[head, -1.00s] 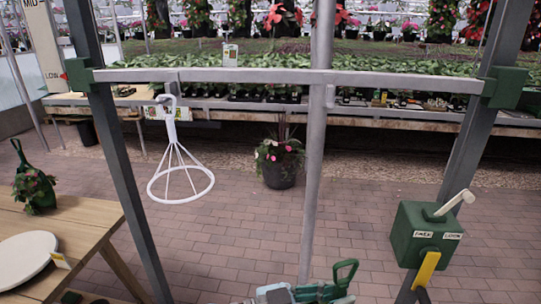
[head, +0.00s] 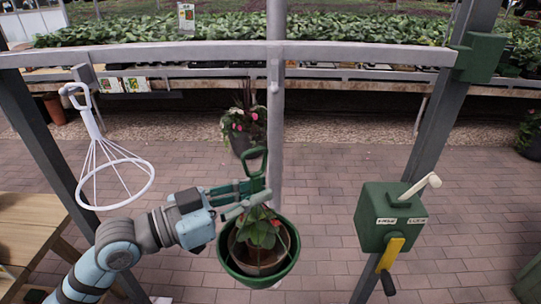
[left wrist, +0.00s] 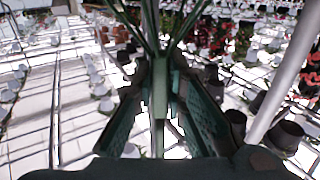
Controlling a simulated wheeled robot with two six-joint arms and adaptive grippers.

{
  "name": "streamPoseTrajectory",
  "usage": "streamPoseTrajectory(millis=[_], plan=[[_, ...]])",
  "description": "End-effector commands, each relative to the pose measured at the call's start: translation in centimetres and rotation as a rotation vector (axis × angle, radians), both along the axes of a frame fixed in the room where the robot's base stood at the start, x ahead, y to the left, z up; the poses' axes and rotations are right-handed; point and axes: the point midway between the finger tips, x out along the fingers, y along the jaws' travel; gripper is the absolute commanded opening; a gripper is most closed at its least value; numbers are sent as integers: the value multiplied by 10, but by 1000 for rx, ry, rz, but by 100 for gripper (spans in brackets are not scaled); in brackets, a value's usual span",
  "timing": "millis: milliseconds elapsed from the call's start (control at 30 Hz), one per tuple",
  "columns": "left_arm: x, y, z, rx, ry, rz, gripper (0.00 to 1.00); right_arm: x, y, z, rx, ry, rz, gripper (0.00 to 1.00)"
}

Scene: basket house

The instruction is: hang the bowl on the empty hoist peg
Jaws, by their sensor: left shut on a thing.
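The green bowl (head: 236,272) holds a brown pot with a leafy plant and hangs upright below its green handle (head: 254,163). My left gripper (head: 243,196) is shut on the bowl's hanger just below the handle loop. The left wrist view shows the green hanger stem (left wrist: 158,90) between the fingers. A grey hoist bar (head: 180,58) crosses above. A small peg (head: 274,87) near its middle, by the pole, looks empty. The bowl is below this peg and apart from it. A white wire hanger (head: 115,180) hangs from the left peg. My right gripper is out of view.
A grey pole (head: 277,130) stands just behind the bowl's handle. A green crank box (head: 388,215) with a pale lever and yellow handle sits on the right post. A wooden table (head: 25,225) is at the lower left. A potted plant (head: 243,130) stands behind.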

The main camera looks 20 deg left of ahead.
Motion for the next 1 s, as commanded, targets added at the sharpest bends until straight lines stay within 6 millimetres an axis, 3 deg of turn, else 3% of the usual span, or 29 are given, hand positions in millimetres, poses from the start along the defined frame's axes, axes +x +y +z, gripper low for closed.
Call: streamPoseTrajectory(millis=[33, 100, 200, 333, 567, 1000], plan=[[-1, -7, 23, 1, -12, -51, 0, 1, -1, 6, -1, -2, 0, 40], [-7, -17, 47, 1, -10, -132, 0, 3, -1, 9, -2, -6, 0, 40], [-20, -30, 74, 3, -10, -238, 0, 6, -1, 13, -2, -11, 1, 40], [-34, -39, 95, 2, -6, -334, 0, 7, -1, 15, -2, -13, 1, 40], [-30, -39, 100, -1, -2, -367, 0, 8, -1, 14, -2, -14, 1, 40], [27, -25, 97, -4, -2, -366, 0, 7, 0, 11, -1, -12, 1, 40]])
